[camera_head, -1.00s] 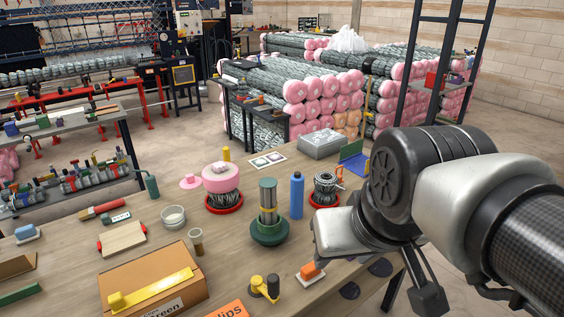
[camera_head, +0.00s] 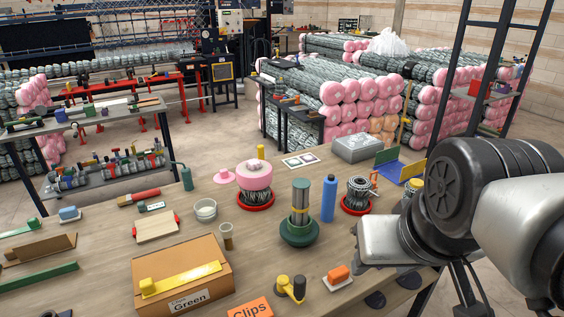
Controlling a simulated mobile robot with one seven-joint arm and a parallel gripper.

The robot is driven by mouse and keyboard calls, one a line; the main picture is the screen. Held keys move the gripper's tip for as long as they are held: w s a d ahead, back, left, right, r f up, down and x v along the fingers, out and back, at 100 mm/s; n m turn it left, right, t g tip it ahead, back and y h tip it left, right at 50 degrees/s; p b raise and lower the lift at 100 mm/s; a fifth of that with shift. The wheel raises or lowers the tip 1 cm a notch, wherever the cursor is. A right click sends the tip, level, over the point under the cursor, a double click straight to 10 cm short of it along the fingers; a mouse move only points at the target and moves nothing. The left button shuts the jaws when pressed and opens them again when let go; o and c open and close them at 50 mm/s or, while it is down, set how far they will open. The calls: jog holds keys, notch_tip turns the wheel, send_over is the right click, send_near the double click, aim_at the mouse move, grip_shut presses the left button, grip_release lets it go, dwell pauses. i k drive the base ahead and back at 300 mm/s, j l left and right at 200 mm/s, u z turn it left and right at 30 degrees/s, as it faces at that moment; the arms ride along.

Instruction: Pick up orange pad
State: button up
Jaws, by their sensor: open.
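The orange pad (camera_head: 338,273) is a small orange block lying on a small white base (camera_head: 337,284) near the front edge of the wooden table, right of centre at the bottom of the head view. My gripper (camera_head: 385,243) is at the right, with its pale grey housing just above and to the right of the pad in the picture. A gap shows between them, and the pad is not held. The fingers are mostly hidden by the housing or hard to make out.
A black and yellow tool (camera_head: 291,286), an orange Clips box (camera_head: 250,308) and a cardboard box (camera_head: 210,288) lie left of the pad. A green stand (camera_head: 299,213), blue bottle (camera_head: 329,198) and red-rimmed spool (camera_head: 357,196) stand behind it.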

aim_at(337, 278)
jog(key=i+l+u, duration=0.25)
jog(key=l, duration=0.35)
jog(key=l+u, duration=0.2)
jog(key=l, duration=0.4)
